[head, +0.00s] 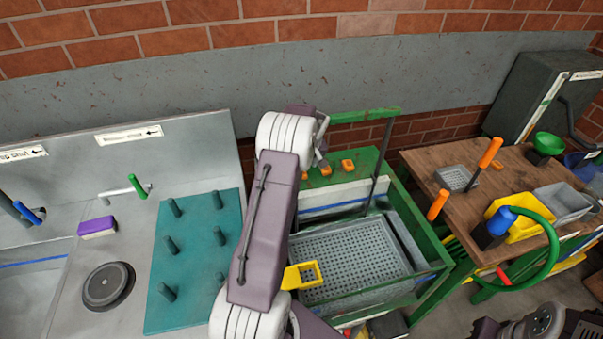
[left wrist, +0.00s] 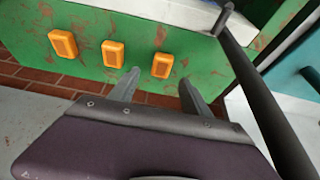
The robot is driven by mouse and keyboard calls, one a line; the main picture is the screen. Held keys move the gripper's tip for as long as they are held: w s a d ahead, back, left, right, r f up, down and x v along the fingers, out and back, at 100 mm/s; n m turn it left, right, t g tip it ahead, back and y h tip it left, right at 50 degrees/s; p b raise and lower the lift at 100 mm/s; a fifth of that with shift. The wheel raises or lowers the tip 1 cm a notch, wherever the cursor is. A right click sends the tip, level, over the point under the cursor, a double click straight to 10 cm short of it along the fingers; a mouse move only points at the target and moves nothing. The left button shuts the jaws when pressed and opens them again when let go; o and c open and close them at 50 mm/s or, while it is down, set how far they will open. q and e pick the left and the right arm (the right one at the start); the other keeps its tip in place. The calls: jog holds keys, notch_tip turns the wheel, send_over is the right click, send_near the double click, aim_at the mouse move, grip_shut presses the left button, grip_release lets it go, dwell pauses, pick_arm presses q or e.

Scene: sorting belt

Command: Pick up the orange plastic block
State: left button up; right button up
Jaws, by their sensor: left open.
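Three orange plastic blocks lie on a worn green surface. In the head view they are the right block (head: 347,166), the middle block (head: 326,171) and the left block (head: 304,176). In the left wrist view they are the near block (left wrist: 162,65), the middle block (left wrist: 113,54) and the far left block (left wrist: 63,43). My left gripper (left wrist: 158,84) is open and empty. Its fingers point at the near block, which shows between and just beyond the tips, apparently untouched. In the head view my left gripper (head: 320,152) is partly hidden by its own wrist.
A dark post (left wrist: 262,105) rises close to the right of my left gripper. A grey perforated tray (head: 350,255) lies in front of the blocks, with a yellow scoop-like piece (head: 301,275) nearby. A teal peg board (head: 195,260) is left; a cluttered wooden table (head: 470,215) is right.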

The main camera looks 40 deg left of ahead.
pick_arm(q)
jog(key=shift+a+f, duration=0.2)
jog(key=shift+f, duration=0.05)
jog(key=p+x, duration=0.1)
jog(key=x, duration=0.4)
jog(key=shift+s, duration=0.1)
jog(key=shift+s+d+r, duration=0.1)
jog(key=shift+d, duration=0.05)
jog(key=c, duration=0.4)
grip_shut()
